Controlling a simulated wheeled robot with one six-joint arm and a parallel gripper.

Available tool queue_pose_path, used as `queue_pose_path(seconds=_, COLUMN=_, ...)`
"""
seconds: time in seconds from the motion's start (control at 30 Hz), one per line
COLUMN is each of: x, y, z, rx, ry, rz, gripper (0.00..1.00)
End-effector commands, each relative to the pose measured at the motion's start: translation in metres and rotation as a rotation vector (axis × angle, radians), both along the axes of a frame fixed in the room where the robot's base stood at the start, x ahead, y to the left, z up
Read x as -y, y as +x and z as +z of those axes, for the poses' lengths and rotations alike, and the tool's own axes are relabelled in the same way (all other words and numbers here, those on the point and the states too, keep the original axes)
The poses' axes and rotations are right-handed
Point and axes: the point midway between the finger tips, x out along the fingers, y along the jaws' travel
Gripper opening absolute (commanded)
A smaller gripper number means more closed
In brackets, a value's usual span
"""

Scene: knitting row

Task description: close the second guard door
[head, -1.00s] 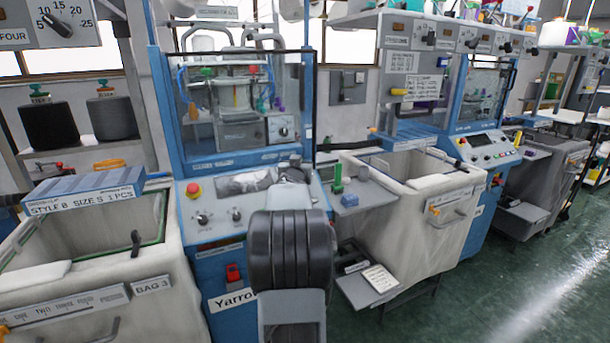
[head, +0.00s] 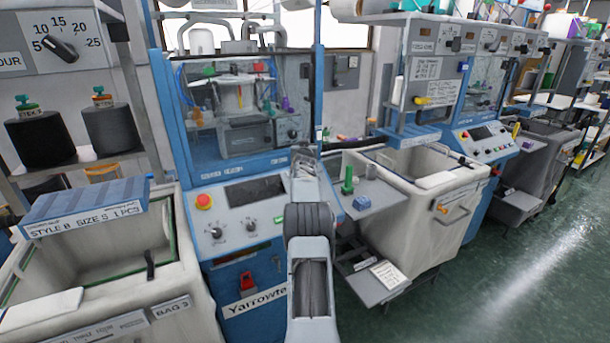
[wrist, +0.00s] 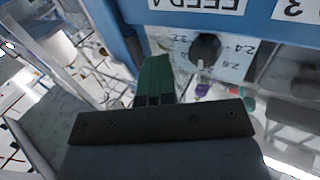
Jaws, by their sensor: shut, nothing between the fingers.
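The nearest knitting machine has a clear guard door (head: 215,150) in a blue frame, in the middle left of the head view. The clear panel lies across the front of the knitting head; I cannot tell if it is fully shut. A farther machine on the right has another clear guard door (head: 482,88). My gripper (head: 303,152) is at the lower right of the nearer door, beside the blue post. In the wrist view my gripper's dark green fingers (wrist: 155,80) are together and empty, beneath a blue frame bar (wrist: 200,12) and beside a dial (wrist: 205,48). Contact is unclear.
Another bin (head: 185,250) is at the left. The control panel (head: 235,215) lies below the door. Green floor (head: 520,270) is clear at the right.

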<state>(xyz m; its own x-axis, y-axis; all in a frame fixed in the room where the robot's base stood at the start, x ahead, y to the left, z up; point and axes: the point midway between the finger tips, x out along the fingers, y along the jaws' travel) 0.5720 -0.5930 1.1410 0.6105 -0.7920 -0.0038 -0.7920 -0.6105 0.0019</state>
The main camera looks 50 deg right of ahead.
Motion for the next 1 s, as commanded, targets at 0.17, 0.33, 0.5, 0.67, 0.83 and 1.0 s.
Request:
queue_pose_path(seconds=0.17, x=0.0, y=0.004, z=0.006, rx=0.009, ry=-0.008, rz=0.005, gripper=0.0)
queue_pose_path(seconds=0.33, x=-0.004, y=0.008, z=0.008, rx=0.012, ry=-0.012, rz=0.012, gripper=0.0)
queue_pose_path(seconds=0.5, x=-0.007, y=0.011, z=0.01, rx=0.014, ry=-0.015, rz=0.016, gripper=0.0)
queue_pose_path(seconds=0.67, x=-0.009, y=0.012, z=0.01, rx=0.015, ry=-0.018, rz=0.019, gripper=0.0)
queue_pose_path(seconds=0.83, x=-0.014, y=0.006, z=0.007, rx=0.016, ry=-0.018, rz=0.021, gripper=0.0)
queue_pose_path(seconds=1.0, x=-0.021, y=-0.011, z=0.001, rx=0.013, ry=-0.013, rz=0.016, gripper=0.0)
